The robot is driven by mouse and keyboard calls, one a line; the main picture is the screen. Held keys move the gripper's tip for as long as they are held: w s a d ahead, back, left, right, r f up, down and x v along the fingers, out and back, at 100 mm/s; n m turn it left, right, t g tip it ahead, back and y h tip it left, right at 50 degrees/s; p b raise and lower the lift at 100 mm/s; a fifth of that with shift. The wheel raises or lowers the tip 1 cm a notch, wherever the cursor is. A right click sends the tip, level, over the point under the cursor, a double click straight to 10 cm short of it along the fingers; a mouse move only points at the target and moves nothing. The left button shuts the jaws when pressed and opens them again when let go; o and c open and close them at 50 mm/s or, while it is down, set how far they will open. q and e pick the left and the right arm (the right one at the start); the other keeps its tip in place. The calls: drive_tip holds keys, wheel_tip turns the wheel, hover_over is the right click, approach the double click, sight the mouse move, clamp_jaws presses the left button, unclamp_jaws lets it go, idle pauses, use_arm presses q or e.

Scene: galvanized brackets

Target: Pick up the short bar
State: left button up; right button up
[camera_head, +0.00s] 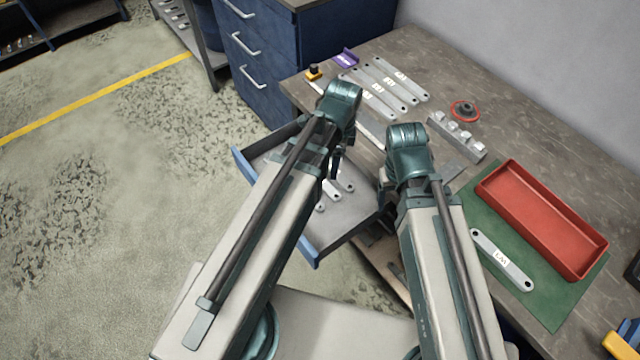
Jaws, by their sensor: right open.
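Several small light metal bars (330,190) lie in the open drawer (348,232), partly hidden behind my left arm; which of the bars is the short bar is not clear. A longer flat bar with a white label (502,260) lies on the green mat. Several labelled bars (388,88) lie side by side at the back of the table. My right gripper (384,190) is open above the drawer's right side, mostly hidden by its own wrist. My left gripper (335,165) points down over the drawer near the small bars; its jaws are too hidden to tell.
A red tray (541,217) sits on the green mat (465,205). A metal block with several knobs (457,136) and a red round object (465,111) stand behind it. A blue drawer cabinet (262,62) is at the back left. Bare tabletop (550,145) shows at the right.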

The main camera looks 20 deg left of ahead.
use_arm(q)
drive_tip(key=w+a+f+m+b, duration=0.35)
drive_tip(key=w+a+m, duration=0.25)
drive_tip(key=m, duration=0.3)
drive_tip(key=m+b, duration=0.1)
drive_tip(key=b, duration=0.8)
approach(327, 188)
drive_tip(key=shift+h, duration=0.3)
drive_tip(key=w+a+f, duration=0.2)
drive_tip(key=a, duration=0.1)
drive_tip(key=a+f, duration=0.1)
drive_tip(key=shift+w+a+f, duration=0.15)
drive_tip(key=shift+w+a, duration=0.05)
drive_tip(key=shift+w, duration=0.2)
wheel_tip(327, 188, down, 5)
drive_tip(key=b, duration=0.4)
drive_tip(key=shift+w+d+f+b, duration=0.1)
drive_tip(key=shift+d+b, duration=0.1)
drive_tip(key=shift+b, duration=0.2)
clamp_jaws()
